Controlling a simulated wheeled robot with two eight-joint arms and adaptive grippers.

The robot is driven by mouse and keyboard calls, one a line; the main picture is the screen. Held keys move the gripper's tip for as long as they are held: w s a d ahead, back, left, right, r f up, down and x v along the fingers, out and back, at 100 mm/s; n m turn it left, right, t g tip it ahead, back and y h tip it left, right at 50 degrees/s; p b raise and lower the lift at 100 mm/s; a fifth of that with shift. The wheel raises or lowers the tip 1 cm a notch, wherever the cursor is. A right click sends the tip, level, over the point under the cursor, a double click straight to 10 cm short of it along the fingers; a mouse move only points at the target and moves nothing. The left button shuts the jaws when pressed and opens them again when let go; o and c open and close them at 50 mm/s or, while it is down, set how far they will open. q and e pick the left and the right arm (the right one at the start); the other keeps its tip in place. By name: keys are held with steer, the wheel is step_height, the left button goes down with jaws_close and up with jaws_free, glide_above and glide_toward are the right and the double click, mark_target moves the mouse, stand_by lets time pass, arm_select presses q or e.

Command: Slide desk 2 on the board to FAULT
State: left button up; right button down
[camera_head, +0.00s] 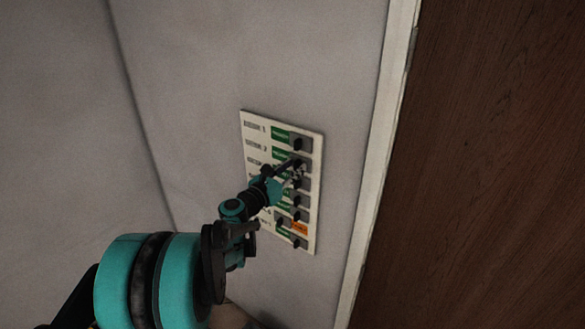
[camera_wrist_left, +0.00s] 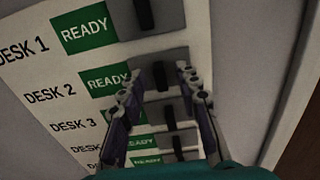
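The board (camera_head: 281,120) is a pale panel on the wall with several rows, each with a label, a green READY field and a dark slider knob. In the left wrist view, the desk 2 row shows its READY field (camera_wrist_left: 104,80) uncovered and its knob (camera_wrist_left: 163,83) at the right. My left gripper (camera_head: 296,170) is in front of the board's upper rows. In the wrist view its fingers (camera_wrist_left: 155,85) are apart, one on each side of the desk 2 knob. I cannot tell whether they touch it. My right gripper is out of view.
The desk 1 knob (camera_wrist_left: 145,14) is just above and the desk 3 knob (camera_wrist_left: 169,117) just below, close to the fingers. A lower row shows an orange field (camera_head: 300,229). A pale door frame (camera_head: 380,165) and brown door (camera_head: 480,170) stand to the right.

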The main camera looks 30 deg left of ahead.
arm_select(q)
jaws_close()
steer(key=a, duration=0.2)
steer(key=a+b, duration=0.1)
steer(key=a, duration=0.5)
steer(key=shift+w+b, duration=0.4)
jaws_free()
steer(key=shift+a, duration=0.15)
